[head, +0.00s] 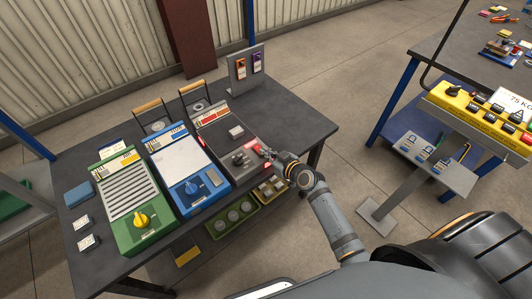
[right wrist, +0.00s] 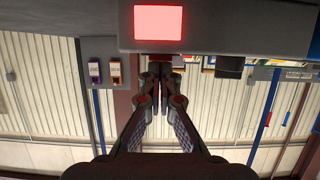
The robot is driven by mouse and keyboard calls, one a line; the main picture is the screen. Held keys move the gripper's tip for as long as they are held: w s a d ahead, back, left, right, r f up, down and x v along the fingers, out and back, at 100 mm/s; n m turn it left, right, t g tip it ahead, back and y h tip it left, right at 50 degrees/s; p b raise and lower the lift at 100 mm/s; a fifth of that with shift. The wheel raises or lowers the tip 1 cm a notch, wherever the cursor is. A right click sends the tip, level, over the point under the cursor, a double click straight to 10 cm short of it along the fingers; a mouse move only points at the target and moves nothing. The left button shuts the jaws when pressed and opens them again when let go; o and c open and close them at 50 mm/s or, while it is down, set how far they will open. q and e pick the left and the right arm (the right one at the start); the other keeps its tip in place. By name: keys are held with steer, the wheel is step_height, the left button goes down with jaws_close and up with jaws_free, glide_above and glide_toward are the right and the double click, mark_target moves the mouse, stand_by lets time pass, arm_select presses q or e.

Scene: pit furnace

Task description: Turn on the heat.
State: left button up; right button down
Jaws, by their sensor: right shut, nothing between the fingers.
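Three control units stand side by side on a dark table (head: 297,128). The green unit (head: 114,186) has a yellow knob (head: 142,219). The blue unit (head: 170,158) has a blue knob (head: 192,187). The dark grey unit (head: 214,128) has a red label strip and a dark knob (head: 239,159). My right gripper (head: 269,155) is shut and empty at the grey unit's right front corner; contact is unclear. In the right wrist view its closed fingers (right wrist: 156,88) lie below a lit red square (right wrist: 158,22) on a grey surface. My left gripper is not in view.
A bracket with an orange and a purple tag (head: 241,68) stands behind the units. Small trays (head: 232,220) sit below the table's front edge. A yellow button panel (head: 475,117) stands on a pedestal at right. Open floor lies between.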

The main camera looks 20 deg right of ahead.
arm_select(q)
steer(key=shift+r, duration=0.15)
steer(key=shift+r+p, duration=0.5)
steer(key=shift+p, duration=0.1)
arm_select(e)
steer(key=shift+r, duration=0.75)
